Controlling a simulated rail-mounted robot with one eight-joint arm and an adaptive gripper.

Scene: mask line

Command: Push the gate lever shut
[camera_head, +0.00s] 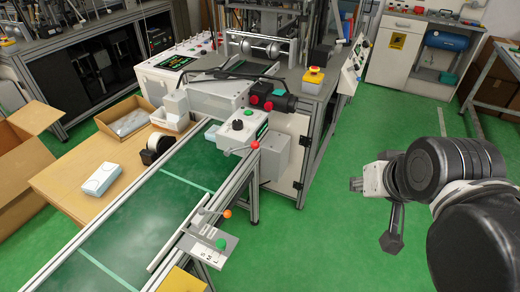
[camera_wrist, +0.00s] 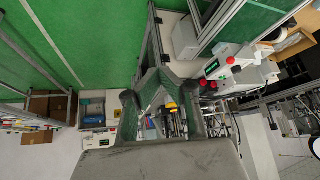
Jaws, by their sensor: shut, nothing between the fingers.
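A small gate fitting sits on the right side of the conveyor in the head view. I cannot tell which part of the bar swings. My gripper (camera_head: 391,242) is over the green floor, well right of the fitting and apart from it. In the wrist view its fingers (camera_wrist: 162,78) meet at the tips, shut and empty. I cannot make out the fitting in the wrist view.
The green conveyor belt (camera_head: 150,212) runs diagonally. A white control box with a red ball (camera_head: 255,144) stands at its far end, before a machine with an emergency-stop button (camera_head: 314,72). A wooden table (camera_head: 60,182) stands left. The floor between conveyor and gripper is clear.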

